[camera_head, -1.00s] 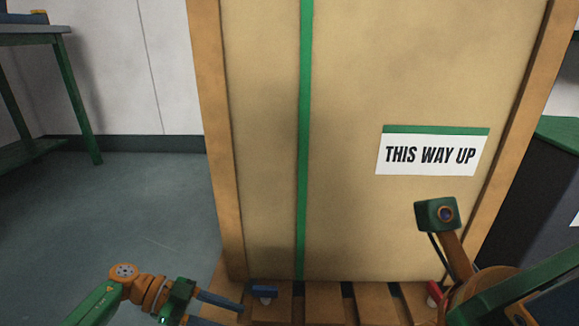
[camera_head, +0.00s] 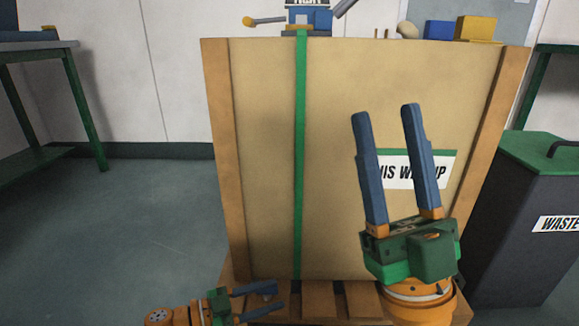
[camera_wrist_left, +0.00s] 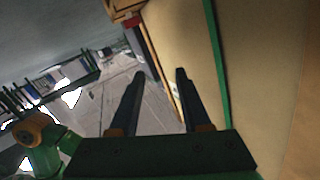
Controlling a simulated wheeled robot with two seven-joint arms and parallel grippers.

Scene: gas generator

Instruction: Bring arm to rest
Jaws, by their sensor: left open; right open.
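My left gripper (camera_head: 262,300) is low at the bottom of the head view, in front of the pallet at the foot of the big crate (camera_head: 265,160). Its blue fingers are apart and point right, with nothing seen between them. In the left wrist view the fingers (camera_wrist_left: 158,80) are also apart and empty, with the crate's side filling the right. My right gripper (camera_head: 386,115) is raised in front of the crate's right half. Its two blue fingers point up, spread and empty, and partly cover the "THIS WAY UP" label (camera_head: 433,170).
The crate stands on a wooden pallet (camera_head: 318,300). A blue device (camera_head: 310,18) and several coloured blocks are at its top. A dark waste bin (camera_head: 520,220) with a green lid stands to the right. A green-legged table (camera_head: 75,100) is at left. Floor (camera_head: 130,220) at left is clear.

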